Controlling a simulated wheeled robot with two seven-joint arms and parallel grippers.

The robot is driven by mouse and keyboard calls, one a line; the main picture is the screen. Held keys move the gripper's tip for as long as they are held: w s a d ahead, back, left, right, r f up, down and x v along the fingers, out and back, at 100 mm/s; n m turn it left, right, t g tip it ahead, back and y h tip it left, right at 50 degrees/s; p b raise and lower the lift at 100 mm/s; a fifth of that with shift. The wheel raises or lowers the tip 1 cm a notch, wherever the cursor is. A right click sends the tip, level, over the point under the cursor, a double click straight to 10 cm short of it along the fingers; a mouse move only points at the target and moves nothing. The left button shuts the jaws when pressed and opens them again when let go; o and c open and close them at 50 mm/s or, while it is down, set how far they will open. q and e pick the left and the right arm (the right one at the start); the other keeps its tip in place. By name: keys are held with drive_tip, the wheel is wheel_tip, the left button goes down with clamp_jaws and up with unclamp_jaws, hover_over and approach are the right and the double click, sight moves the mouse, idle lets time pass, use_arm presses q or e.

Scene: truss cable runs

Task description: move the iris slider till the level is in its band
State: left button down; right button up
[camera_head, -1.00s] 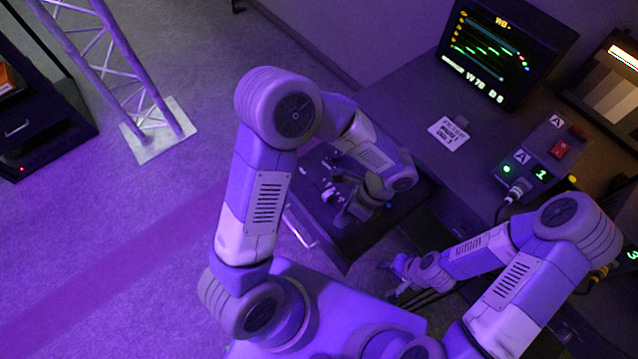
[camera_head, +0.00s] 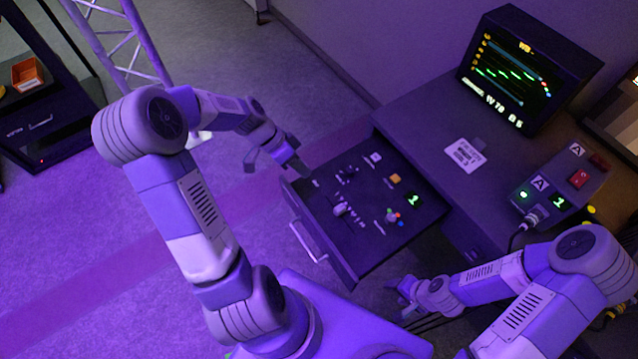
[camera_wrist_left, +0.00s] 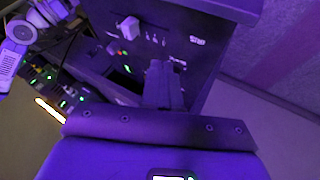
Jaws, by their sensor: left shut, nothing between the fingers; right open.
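The control panel (camera_head: 335,240) is a dark pulled-out tray with small knobs, a white lever-like control (camera_head: 340,209), a lit orange button (camera_head: 395,179) and coloured dots. Which control is the iris slider I cannot tell; labels are too small. The monitor (camera_head: 512,75) shows green traces across a dark screen with white figures below. My left gripper (camera_head: 292,166) is shut and empty at the panel's upper left edge, apart from the white control. In the left wrist view its fingers (camera_wrist_left: 163,85) overlap part of the panel, with a white knob (camera_wrist_left: 128,28) beyond. My right gripper (camera_head: 403,298) is open below the panel.
A desk holds a white card (camera_head: 464,155) and a switch box with a red switch (camera_head: 580,180) and cable. A truss (camera_head: 120,40) and a dark cabinet with an orange bin (camera_head: 28,74) stand at left. Floor left of the panel is clear.

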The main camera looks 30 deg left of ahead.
sight(340, 210)
use_arm(q)
drive_tip(key=b+x, duration=0.2)
drive_tip(key=x, duration=0.6)
drive_tip(key=shift+d+f+b, duration=0.25)
drive_tip(key=shift+f+b, duration=0.05)
drive_tip(key=shift+f, duration=0.05)
drive_tip(key=d, duration=0.1)
drive_tip(key=s+d, duration=0.1)
drive_tip(key=d, duration=0.1)
drive_tip(key=shift+s+f+b, duration=0.15)
drive_tip(key=shift+f+b, duration=0.05)
drive_tip(key=shift+b, duration=0.2)
drive_tip(key=shift+s+d, duration=0.25)
drive_tip(key=shift+d, duration=0.2)
